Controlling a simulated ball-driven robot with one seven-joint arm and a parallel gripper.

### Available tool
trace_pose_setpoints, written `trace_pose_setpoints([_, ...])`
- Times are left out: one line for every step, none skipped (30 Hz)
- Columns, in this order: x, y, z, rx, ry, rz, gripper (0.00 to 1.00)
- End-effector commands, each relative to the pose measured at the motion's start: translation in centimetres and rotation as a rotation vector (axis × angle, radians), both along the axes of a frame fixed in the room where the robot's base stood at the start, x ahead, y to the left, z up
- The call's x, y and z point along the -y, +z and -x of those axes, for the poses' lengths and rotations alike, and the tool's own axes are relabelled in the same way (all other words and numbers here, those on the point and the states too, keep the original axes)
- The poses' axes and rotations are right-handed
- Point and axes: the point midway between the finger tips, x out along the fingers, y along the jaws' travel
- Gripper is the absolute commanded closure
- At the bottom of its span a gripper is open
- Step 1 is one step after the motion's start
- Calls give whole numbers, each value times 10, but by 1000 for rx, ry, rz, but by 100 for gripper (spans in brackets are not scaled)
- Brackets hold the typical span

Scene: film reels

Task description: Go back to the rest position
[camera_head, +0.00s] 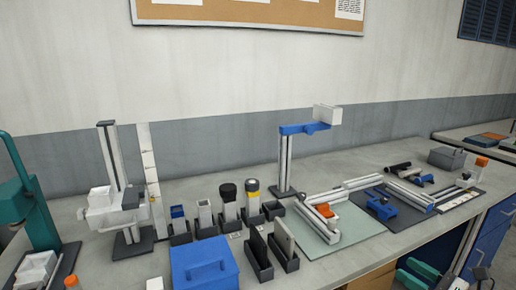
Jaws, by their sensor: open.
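My gripper does not show in the head view. No film reel can be made out. The long grey workbench (190,187) runs along the wall, and its things stand apart from any arm. A blue box with a handle (205,268) sits at the front edge of the bench. A post with a blue arm and a white head (304,129) stands behind the middle.
A white column stand (109,170) and a teal press-like machine (28,200) stand at the left. Several dark holders with upright tools (252,197) fill the middle. Mats with rail fixtures (390,212) lie to the right. Green equipment (418,272) shows low at the right.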

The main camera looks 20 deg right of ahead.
Motion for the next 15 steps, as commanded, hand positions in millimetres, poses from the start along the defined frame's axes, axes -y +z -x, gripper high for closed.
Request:
trace_pose_setpoints([-1,0,0,0,1,2,48])
trace_pose_setpoints([-6,-5,-1,-11,10,23,48])
trace_pose_setpoints([-11,-9,-2,-20,18,47,48])
trace_pose_setpoints([-14,-12,-2,-27,23,65,48])
trace_pose_setpoints([-17,-14,-2,-35,29,83,48])
trace_pose_setpoints([-21,-18,-2,-43,36,107,48])
trace_pose_setpoints([-24,-20,-2,-49,43,124,48])
trace_pose_setpoints([-29,-25,-2,-59,52,149,48])
trace_pose_setpoints([-35,-30,-2,-70,65,180,48])
trace_pose_setpoints([-39,-34,-2,-79,73,204,48])
trace_pose_setpoints([-43,-37,-2,-86,82,226,48])
trace_pose_setpoints([-49,-43,-2,-98,98,264,48])
trace_pose_setpoints([-56,-48,-2,-108,113,298,48])
trace_pose_setpoints([-61,-53,-1,-119,128,332,48])
trace_pose_setpoints([-69,-60,1,-133,150,377,48])
